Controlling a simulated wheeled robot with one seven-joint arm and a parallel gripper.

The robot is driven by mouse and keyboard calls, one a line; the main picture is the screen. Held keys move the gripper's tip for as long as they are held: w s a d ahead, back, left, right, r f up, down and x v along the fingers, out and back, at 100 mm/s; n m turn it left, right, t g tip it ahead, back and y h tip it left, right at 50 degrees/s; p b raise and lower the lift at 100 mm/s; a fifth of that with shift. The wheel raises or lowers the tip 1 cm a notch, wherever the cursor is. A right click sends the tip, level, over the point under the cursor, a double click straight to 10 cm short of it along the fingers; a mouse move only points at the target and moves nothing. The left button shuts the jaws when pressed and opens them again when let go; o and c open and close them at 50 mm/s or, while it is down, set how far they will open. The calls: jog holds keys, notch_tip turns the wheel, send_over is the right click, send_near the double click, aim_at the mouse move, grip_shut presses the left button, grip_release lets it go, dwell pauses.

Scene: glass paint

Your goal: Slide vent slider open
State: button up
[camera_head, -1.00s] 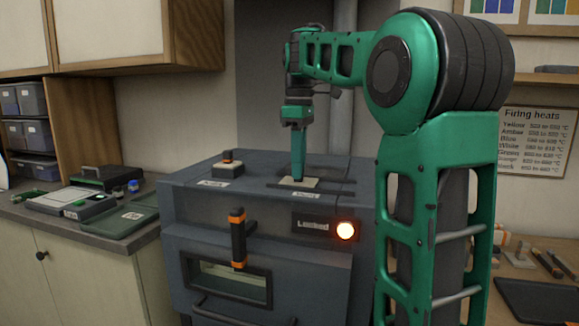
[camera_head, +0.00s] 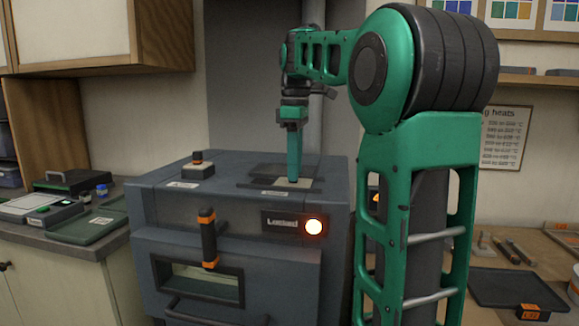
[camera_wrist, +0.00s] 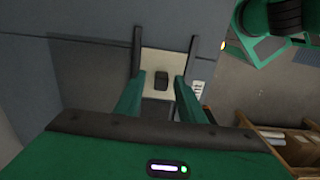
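The vent slider is a cream plate (camera_wrist: 148,62) with a dark knob (camera_wrist: 161,80), set between two dark rails on top of the grey kiln (camera_head: 150,205). In the head view the plate (camera_head: 285,183) sits toward the right end of the rails, with a dark vent opening (camera_head: 280,170) beside it. The wrist view also shows a dark patch (camera_wrist: 158,108) at the plate's near edge. My gripper (camera_wrist: 160,78) points down over the plate, its fingers on either side of the knob with a visible gap on both sides. It is open.
The kiln front has an orange-banded handle (camera_head: 208,238), a "Locked" panel and a glowing lamp (camera_head: 313,227). A counter with green trays (camera_head: 90,225) is at left, and a bench with a dark tray (camera_head: 515,290) at right.

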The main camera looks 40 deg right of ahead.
jog(key=shift+r, duration=0.15)
notch_tip(320, 180, up, 10)
jog(key=shift+r, duration=0.25)
dwell(0.7)
